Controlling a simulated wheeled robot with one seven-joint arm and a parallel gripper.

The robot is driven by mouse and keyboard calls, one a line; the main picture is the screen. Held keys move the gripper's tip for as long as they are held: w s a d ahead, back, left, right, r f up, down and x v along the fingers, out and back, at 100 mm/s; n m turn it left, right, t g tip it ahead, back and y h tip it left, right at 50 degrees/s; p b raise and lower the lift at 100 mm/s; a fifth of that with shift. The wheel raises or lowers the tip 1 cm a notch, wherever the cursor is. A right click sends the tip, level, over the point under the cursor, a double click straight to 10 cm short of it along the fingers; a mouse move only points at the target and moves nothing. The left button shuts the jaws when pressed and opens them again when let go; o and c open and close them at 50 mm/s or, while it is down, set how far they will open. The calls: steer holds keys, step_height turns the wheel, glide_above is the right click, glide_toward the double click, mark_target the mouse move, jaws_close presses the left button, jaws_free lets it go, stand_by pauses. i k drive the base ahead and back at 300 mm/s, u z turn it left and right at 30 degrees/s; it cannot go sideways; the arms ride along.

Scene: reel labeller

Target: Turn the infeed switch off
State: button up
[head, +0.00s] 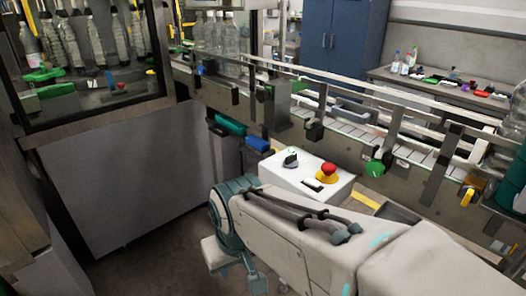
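A white control box (335,191) stands beside the conveyor, in the middle of the head view. On its top are a dark rotary knob (290,158), a red mushroom button (328,169) on a yellow base, and a small black-and-white rocker or label (313,184). I cannot read which control is the infeed switch, nor its position. My pale arm with teal joints crosses in front of the box and covers its lower front.
The conveyor (352,131) with metal rails runs behind the box, with a green knob (375,168) on its side. A glazed machine cabinet (120,184) with bottles stands at the left. Blue and green bins hang left of the box. Some floor (155,262) is clear at lower left.

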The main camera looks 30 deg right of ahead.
mark_target(291, 162)
steer(key=k, duration=0.5)
steer(key=z, duration=0.75)
steer(key=i, duration=0.5)
steer(key=z, duration=0.05)
